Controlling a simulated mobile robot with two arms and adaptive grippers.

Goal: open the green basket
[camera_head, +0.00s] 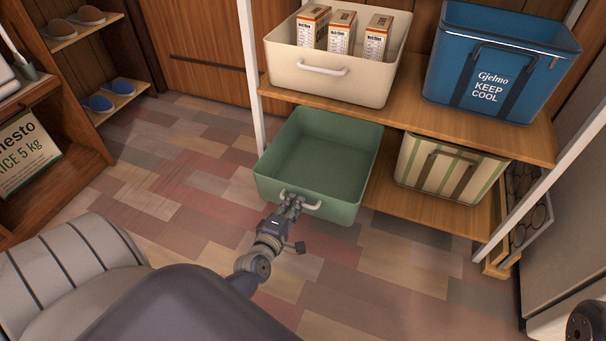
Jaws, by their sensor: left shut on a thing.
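The green basket (325,163) is on the lower shelf, with much of it sticking out past the shelf's front. Its inside looks empty from above. A light handle (312,205) is on its front wall. My left gripper (291,203) is shut on this handle, near its left end. The gripper's fingertips are small in the picture. My right gripper is not in view; only a dark part of my body shows at the bottom right corner.
A cream basket (325,77) with several cartons and a blue cooler (493,82) stand on the upper shelf. A striped bag (447,171) sits right of the green basket. A white post (249,75) stands at the left. The floor (180,170) in front is clear.

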